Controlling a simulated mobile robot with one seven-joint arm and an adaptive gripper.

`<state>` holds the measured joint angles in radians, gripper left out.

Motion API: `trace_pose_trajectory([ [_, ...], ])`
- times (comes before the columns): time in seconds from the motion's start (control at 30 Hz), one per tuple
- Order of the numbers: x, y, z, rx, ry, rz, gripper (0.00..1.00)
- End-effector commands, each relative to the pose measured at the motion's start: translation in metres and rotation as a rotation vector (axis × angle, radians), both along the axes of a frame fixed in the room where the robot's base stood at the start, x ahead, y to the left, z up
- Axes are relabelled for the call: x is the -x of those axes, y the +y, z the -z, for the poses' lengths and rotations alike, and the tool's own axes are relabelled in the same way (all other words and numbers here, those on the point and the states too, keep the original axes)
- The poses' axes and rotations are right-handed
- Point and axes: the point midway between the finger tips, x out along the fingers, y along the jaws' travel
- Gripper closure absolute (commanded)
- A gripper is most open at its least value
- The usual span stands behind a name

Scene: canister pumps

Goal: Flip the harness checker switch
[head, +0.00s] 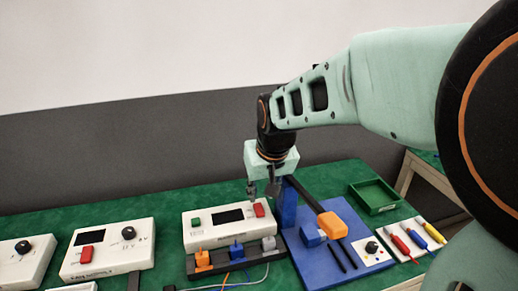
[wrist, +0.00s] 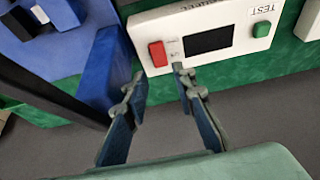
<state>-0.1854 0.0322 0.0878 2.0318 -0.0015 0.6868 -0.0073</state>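The harness checker is a white box (head: 222,231) with a dark screen, a green button (head: 196,222) and a red switch (head: 259,210) at its right end. In the wrist view the white box (wrist: 270,14) is upside down, with the red switch (wrist: 158,53) left of the screen (wrist: 208,39). My gripper (head: 262,192) is above the switch end of the box in the head view. In the wrist view its fingers (wrist: 157,76) are apart with nothing between them. The switch shows just beyond the fingertips; I cannot tell whether they touch the box.
Orange, blue and grey connectors with cables stand before the checker. A blue fixture (head: 287,205) with a black-and-orange arm stands close on the right. A green tray (head: 375,196) and several screwdrivers lie farther right. Two other white boxes (head: 108,249) stand left.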

Motion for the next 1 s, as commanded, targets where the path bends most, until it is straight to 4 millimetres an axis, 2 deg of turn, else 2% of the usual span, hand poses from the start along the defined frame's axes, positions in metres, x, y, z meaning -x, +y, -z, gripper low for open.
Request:
trace_pose_trajectory([
  [0.03, -0.003, 0.001, 0.016, 0.0, 0.001, 0.0, 0.75],
  [0.1, -0.008, 0.002, 0.027, 0.0, 0.001, 0.001, 0.75],
  [0.4, -0.023, 0.007, 0.059, -0.002, 0.0, 0.001, 0.75],
  [0.87, -0.027, 0.008, 0.065, -0.001, -0.002, 0.002, 0.75],
  [1.0, -0.027, 0.008, 0.065, -0.001, -0.002, 0.002, 0.91],
])
